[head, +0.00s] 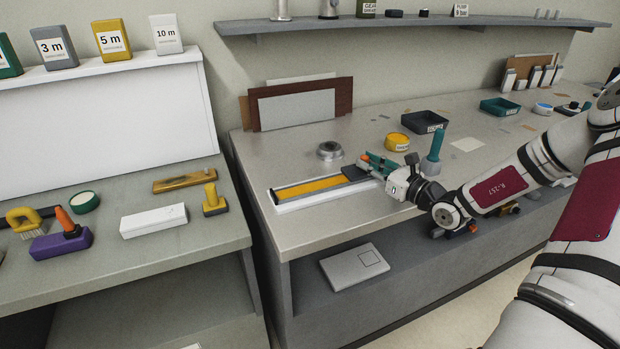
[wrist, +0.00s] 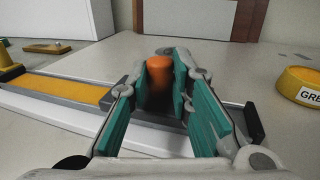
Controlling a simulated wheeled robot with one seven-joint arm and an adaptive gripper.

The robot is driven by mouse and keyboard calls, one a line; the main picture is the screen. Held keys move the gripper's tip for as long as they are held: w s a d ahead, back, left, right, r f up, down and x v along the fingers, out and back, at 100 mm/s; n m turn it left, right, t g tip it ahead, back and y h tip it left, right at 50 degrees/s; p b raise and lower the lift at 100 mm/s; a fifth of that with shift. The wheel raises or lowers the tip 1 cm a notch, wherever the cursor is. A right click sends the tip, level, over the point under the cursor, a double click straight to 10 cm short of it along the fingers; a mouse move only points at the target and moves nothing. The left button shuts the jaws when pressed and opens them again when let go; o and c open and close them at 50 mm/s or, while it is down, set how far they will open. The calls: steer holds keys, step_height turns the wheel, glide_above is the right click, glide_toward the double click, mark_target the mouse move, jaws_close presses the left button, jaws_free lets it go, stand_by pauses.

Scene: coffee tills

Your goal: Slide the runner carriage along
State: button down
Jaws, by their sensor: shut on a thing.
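The runner rail is a long white-edged track with a yellow strip (head: 310,187), lying on the grey bench; its yellow strip also shows at left in the wrist view (wrist: 66,91). The dark runner carriage (head: 353,173) sits toward the rail's right end. It has an upright orange knob (wrist: 160,72). My gripper (head: 370,162) reaches in from the right, its teal fingers on either side of the knob and shut on it. The fingers hide the knob's lower part and much of the carriage in the wrist view.
A round metal piece (head: 330,150) stands behind the rail. A yellow tub (head: 397,142) and a dark tray (head: 424,122) stand farther back. A teal upright handle (head: 434,150) rises close behind my wrist. Panels (head: 297,107) lean at the back wall. The bench's left edge lies just beyond the rail.

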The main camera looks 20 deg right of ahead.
steer(key=shift+s+a+r+p, duration=0.15)
steer(key=shift+a+p, duration=0.35)
steer(key=shift+a, duration=3.75)
steer(key=shift+s+a+r+p, duration=0.15)
steer(key=shift+a+p, duration=0.35)
steer(key=shift+a, duration=3.75)
steer(key=shift+a+f, duration=0.1)
steer(key=shift+a, duration=0.95)
steer(key=c, duration=1.4)
jaws_free()
steer(key=shift+d, duration=0.1)
steer(key=shift+o, duration=0.2)
steer(key=shift+f, duration=0.1)
